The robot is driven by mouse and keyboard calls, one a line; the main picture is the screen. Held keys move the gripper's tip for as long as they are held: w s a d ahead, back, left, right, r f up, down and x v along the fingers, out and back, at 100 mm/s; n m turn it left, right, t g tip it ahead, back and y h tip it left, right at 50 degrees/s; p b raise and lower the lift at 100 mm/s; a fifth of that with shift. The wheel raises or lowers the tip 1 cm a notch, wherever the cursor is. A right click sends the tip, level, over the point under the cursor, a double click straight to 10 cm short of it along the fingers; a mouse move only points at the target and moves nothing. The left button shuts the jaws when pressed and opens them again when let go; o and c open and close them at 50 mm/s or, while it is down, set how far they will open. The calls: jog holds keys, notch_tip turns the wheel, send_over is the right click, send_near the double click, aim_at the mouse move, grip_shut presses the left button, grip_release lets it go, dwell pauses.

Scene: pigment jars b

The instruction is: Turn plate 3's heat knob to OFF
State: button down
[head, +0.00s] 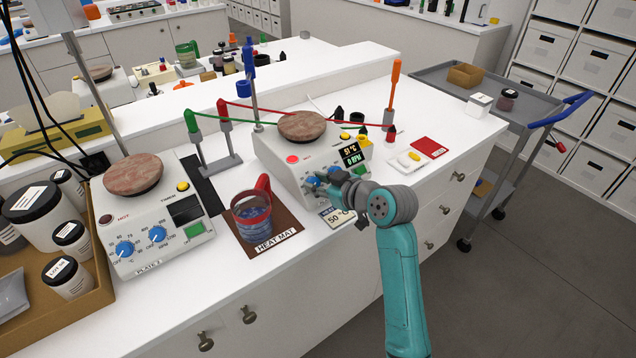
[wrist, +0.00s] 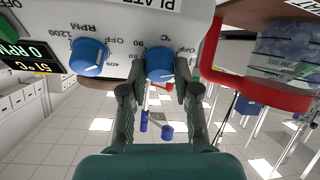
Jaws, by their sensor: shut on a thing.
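The hot plate (head: 296,160) on the right of the bench has a round reddish-brown top and two blue knobs on its front. Its label in the wrist view is cut off after "PLATE", so I cannot read the number. Its heat knob (wrist: 159,60), with a °C scale, sits between my fingers in the wrist view. My gripper (wrist: 160,88) is shut on this knob. In the head view my gripper (head: 337,192) is at the plate's front and partly covers it. The RPM knob (wrist: 88,57) is beside it, free. I cannot clearly tell where the heat knob points.
Plate 2 (head: 150,245) is further left. A small "50 °C" card (head: 338,217) lies near the bench edge. A grey cart (head: 440,80) stands at right.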

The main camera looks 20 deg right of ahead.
jog(key=shift+n+y, duration=0.3)
jog(key=shift+n, duration=0.9)
jog(key=shift+g, duration=0.3)
jog(key=c, duration=0.8)
grip_release()
jog(key=shift+c, duration=0.2)
jog(key=v, duration=1.2)
jog(key=shift+f, duration=0.15)
